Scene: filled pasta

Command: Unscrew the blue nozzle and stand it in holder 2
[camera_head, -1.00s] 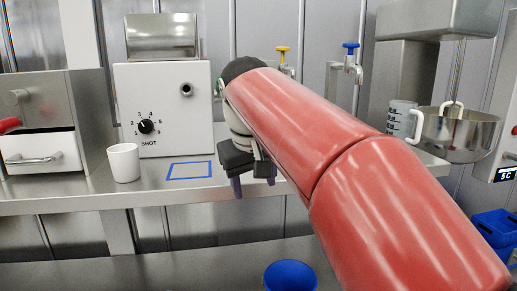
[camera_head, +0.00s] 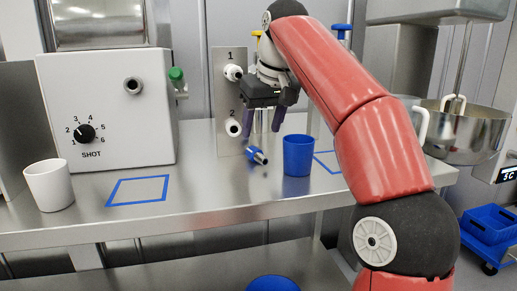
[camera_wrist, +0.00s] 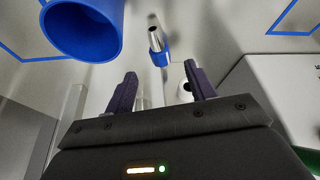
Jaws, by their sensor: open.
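The blue nozzle (camera_head: 257,155), a silver tube with a blue collar, appears to lie slanted on the counter, apart from the holders. It also shows in the wrist view (camera_wrist: 157,50), beyond the fingertips. Holder 2 (camera_head: 233,127) is a white ring low on an upright metal plate, under the number 2; I see no nozzle in it.
Holder 1 (camera_head: 233,73) is higher on the plate. A blue cup (camera_head: 298,155) stands right of the nozzle, close to my gripper. A SHOT machine (camera_head: 108,110), white mug (camera_head: 49,185) and blue taped square (camera_head: 138,190) are left. A mixer bowl (camera_head: 465,130) is right.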

